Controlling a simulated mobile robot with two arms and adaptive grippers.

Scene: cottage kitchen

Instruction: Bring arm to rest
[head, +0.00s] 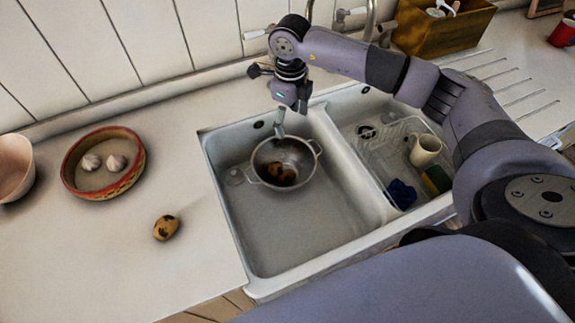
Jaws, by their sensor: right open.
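My right arm reaches in from the right over the double sink. Its gripper (281,88) is open above the back of the left basin (300,235), with nothing seen between its fingers. Below it, a grey metal colander (304,174) with two side handles sits in that basin, apart from the gripper as far as I can tell. Brown mottled potatoes (278,173) lie in the colander. A narrow grey-green piece shows between gripper and colander; I cannot tell what it belongs to. Another potato (166,227) lies on the counter left of the sink. My left gripper is out of view.
A red-patterned bowl (78,188) with two garlic bulbs and a pinkish bowl (13,168) stand at left. The right basin holds a rack with a cream mug (425,150), a blue cloth (402,194) and a sponge (437,180). Taps and a wooden box (440,33) stand behind.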

